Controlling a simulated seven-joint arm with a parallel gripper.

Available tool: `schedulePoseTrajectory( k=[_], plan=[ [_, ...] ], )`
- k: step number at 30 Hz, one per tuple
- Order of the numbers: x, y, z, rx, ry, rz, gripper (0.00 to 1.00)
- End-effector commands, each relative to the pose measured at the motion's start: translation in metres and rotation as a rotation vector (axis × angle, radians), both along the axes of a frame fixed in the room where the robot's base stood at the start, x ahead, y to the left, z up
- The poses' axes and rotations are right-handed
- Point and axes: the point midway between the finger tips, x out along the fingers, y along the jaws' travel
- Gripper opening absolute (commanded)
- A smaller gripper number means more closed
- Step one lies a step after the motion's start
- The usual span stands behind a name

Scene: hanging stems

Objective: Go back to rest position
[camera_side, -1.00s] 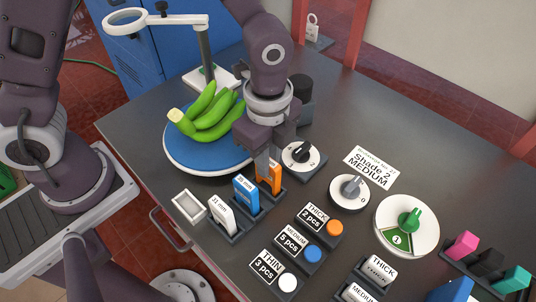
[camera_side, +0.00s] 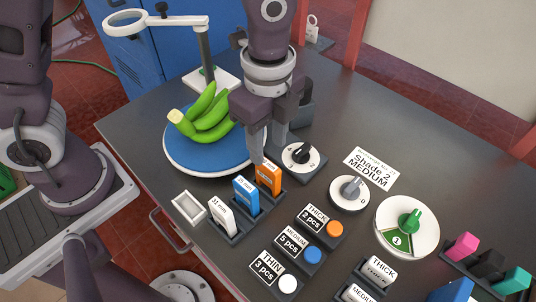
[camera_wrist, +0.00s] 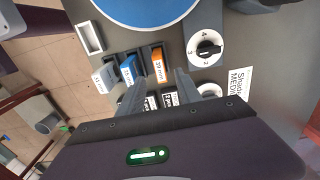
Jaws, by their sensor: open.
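My gripper (camera_side: 262,143) is open and empty, just above and behind the orange gauge block (camera_side: 269,177) in the side view. The orange block stands upright in its dark holder, apart from the fingers as far as I can tell. In the wrist view my gripper's fingers (camera_wrist: 172,92) point down beside the orange block (camera_wrist: 158,64). A blue block (camera_side: 246,193) and a white block (camera_side: 223,213) marked 31 mm stand in holders next to it.
Green bananas (camera_side: 208,116) lie on a round blue plate (camera_side: 190,156) near a magnifier stand (camera_side: 206,55). Dials (camera_side: 301,156), labelled blocks and a green knob (camera_side: 408,222) fill the right. An empty white tray (camera_side: 188,206) is at left.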

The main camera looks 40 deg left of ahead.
Motion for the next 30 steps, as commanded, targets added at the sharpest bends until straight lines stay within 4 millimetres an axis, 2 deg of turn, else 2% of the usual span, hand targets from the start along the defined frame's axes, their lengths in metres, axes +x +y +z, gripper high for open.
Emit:
schedulePoseTrajectory(
  k=[2, 5, 7, 9, 12, 15, 19, 22, 30],
  plan=[
    [0.000, 0.002, 0.010, -0.003, -0.008, 0.015, 0.41],
    [-0.003, 0.024, 0.041, -0.017, -0.060, 0.168, 0.41],
    [-0.014, 0.053, 0.074, -0.047, -0.129, 0.388, 0.41],
    [-0.034, 0.086, 0.103, -0.094, -0.201, 0.652, 0.41],
    [-0.070, 0.121, 0.128, -0.184, -0.287, 1.006, 0.41],
    [-0.101, 0.141, 0.137, -0.278, -0.345, 1.282, 0.41],
    [-0.124, 0.152, 0.137, -0.363, -0.378, 1.488, 0.41],
    [-0.129, 0.153, 0.136, -0.385, -0.385, 1.538, 0.41],
    [-0.130, 0.153, 0.136, -0.386, -0.384, 1.542, 0.41]
  ],
)
